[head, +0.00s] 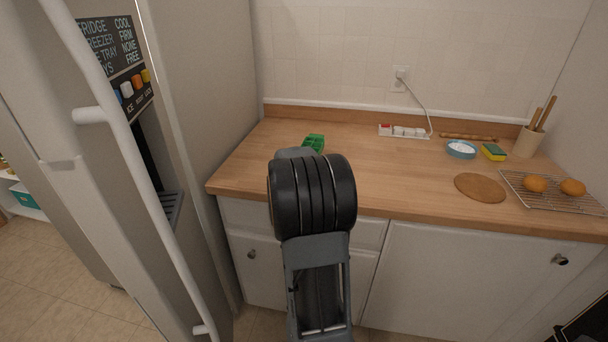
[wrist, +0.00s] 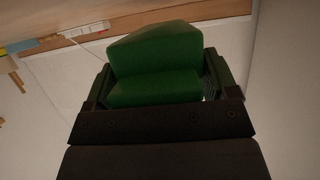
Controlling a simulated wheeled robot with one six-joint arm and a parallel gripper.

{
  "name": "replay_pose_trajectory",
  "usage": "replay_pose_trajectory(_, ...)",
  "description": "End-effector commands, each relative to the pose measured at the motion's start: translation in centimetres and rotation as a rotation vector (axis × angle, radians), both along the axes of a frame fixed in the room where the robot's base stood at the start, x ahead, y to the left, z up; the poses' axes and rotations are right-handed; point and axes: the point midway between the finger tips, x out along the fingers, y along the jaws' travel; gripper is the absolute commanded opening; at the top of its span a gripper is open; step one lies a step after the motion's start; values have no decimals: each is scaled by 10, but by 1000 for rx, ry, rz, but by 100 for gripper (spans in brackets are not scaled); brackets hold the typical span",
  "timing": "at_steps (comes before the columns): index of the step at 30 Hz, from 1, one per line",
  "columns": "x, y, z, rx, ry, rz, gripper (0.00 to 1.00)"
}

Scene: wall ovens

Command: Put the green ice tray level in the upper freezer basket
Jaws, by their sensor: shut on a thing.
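The green ice tray (head: 314,142) shows in the head view just beyond my arm, over the left part of the counter. Part of it is hidden behind my arm. In the wrist view the green tray (wrist: 155,65) fills the middle, between the two fingers of my gripper (wrist: 160,90). My gripper is shut on the tray. I cannot tell from these views how level it is. The fridge-freezer (head: 195,60) stands at the left with a long white handle (head: 125,140). The upper freezer basket is not in view.
The wooden counter (head: 400,175) holds a power strip (head: 403,131), a blue bowl (head: 461,149), a sponge (head: 493,152), a cork mat (head: 480,187) and a wire rack (head: 545,200) with oranges. The counter's middle is clear. White cabinets (head: 440,280) stand below.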

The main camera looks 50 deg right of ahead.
Motion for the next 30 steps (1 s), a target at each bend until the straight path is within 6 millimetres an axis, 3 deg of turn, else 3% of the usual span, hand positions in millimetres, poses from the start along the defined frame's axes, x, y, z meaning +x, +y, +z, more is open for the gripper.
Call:
replay_pose_trajectory(7,-2,-4,-29,-2,1,0,47)
replay_pose_trajectory(23,-2,-4,-37,-2,1,-1,47)
replay_pose_trajectory(24,-2,-4,-37,0,2,-1,83)
replay_pose_trajectory(30,-3,-4,-36,0,2,-1,100)
